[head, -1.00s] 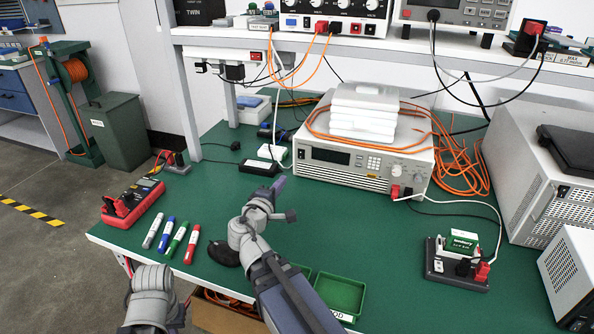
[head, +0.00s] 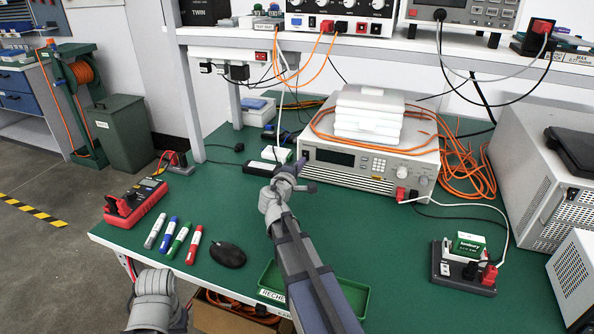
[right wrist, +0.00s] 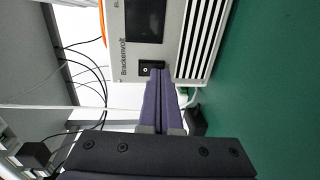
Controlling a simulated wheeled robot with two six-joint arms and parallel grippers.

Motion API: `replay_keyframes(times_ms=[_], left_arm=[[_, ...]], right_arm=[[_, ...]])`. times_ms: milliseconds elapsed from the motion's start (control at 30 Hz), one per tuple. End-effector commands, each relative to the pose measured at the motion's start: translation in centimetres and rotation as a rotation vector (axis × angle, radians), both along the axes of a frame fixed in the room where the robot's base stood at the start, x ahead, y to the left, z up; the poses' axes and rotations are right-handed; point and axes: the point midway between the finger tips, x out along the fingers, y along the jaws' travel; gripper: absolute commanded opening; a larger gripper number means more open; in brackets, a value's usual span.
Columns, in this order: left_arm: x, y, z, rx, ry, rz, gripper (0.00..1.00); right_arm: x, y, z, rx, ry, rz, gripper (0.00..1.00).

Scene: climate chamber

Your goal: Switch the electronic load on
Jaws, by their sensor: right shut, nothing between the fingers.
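The electronic load (head: 345,160) is a light grey bench unit with a dark display, keypad and knob, standing at the back of the green bench. In the right wrist view, its front (right wrist: 172,45) appears turned sideways, with a small black rocker switch (right wrist: 146,69) beside the Brackenvolt lettering. My right gripper (head: 303,158) is shut and empty at the load's left front edge. In the right wrist view, its purple fingertips (right wrist: 158,73) are right at the switch; I cannot tell whether they touch it. The display looks dark. My left gripper's fingers are not in view.
White boxes (head: 368,112) and an orange cable sit on the load. A black adapter (head: 262,169) lies left of my right gripper. Markers (head: 175,238), a mouse (head: 228,255) and a green tray (head: 350,297) lie nearer.

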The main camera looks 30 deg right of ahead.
Motion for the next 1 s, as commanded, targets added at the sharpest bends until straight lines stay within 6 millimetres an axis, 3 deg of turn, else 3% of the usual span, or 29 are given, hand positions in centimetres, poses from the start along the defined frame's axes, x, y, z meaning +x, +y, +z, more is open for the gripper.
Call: replay_keyframes(times_ms=[1000], left_arm=[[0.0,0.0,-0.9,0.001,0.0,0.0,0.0]], right_arm=[[1.0,-1.4,-1.0,0.002,-0.001,-0.003,0.0]])
